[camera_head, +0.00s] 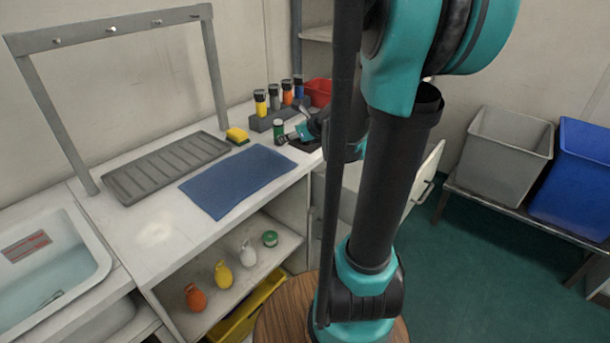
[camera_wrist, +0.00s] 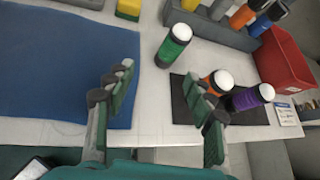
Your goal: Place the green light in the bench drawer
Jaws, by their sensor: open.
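The green light (camera_head: 278,130) stands upright on the bench top near the blue mat's back right corner. In the wrist view the green light (camera_wrist: 174,47), with its white top, stands beyond my fingertips, apart from them. My gripper (camera_head: 295,129) is beside it on the right in the head view. In the wrist view my gripper (camera_wrist: 155,96) is open with nothing between its fingers. A pale drawer front (camera_head: 427,178) with a handle stands out to the right of my arm, seemingly pulled open.
An orange light (camera_wrist: 217,82) and a purple light (camera_wrist: 250,97) are on a dark mat (camera_wrist: 183,103). A grey rack (camera_head: 262,124) of several lights, a yellow sponge (camera_head: 237,135) and a red bin (camera_head: 318,91) are nearby. The blue mat (camera_head: 232,184) is bare.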

